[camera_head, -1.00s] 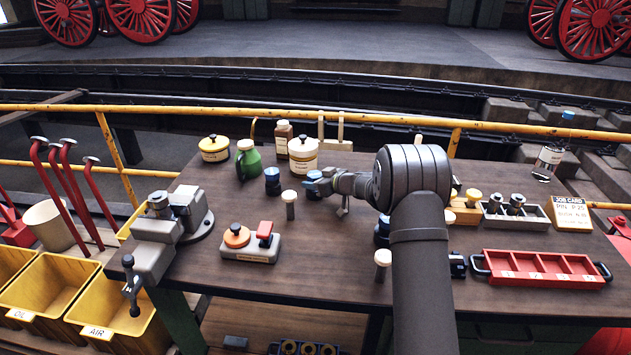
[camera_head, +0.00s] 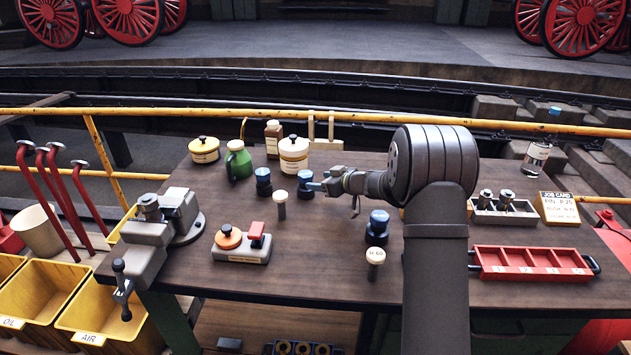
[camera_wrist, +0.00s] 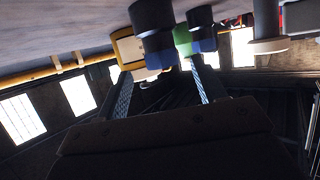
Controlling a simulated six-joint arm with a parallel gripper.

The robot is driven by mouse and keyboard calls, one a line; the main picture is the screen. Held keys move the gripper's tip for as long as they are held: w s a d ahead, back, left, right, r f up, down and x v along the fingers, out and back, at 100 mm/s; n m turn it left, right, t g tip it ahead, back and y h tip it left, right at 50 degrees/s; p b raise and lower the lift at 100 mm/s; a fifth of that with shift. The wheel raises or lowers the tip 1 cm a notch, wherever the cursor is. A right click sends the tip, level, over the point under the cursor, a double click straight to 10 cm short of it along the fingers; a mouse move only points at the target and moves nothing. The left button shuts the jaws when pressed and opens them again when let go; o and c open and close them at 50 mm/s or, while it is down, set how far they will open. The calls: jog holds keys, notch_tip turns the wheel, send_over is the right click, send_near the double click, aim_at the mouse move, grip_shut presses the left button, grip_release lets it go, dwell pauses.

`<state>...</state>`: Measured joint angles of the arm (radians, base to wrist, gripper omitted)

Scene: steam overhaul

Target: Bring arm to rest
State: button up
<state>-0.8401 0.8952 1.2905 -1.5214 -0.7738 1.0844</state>
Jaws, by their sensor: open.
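My gripper (camera_head: 317,187) reaches left across the bench from my arm, level and low over the far middle. A second blue-capped piece (camera_head: 263,181) stands just left of that one.
A white-topped peg (camera_head: 281,203) stands in front of the gripper. A green can (camera_head: 238,163) and cream pot (camera_head: 294,154) stand behind. Another blue-capped piece (camera_head: 377,228) and a peg (camera_head: 375,257) stand nearer. A vise (camera_head: 150,240) is left; a red tray (camera_head: 530,263) is right.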

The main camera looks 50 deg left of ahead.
aim_at(309, 174)
dwell(0.3)
jog(key=x, duration=0.7)
jog(key=shift+s+a+f, duration=0.1)
jog(key=shift+a+f, duration=0.05)
notch_tip(309, 174, up, 4)
jog(key=shift+r, duration=0.15)
jog(key=shift+w+d+r, duration=0.2)
jog(key=shift+w+d, duration=0.05)
jog(key=shift+d, duration=0.1)
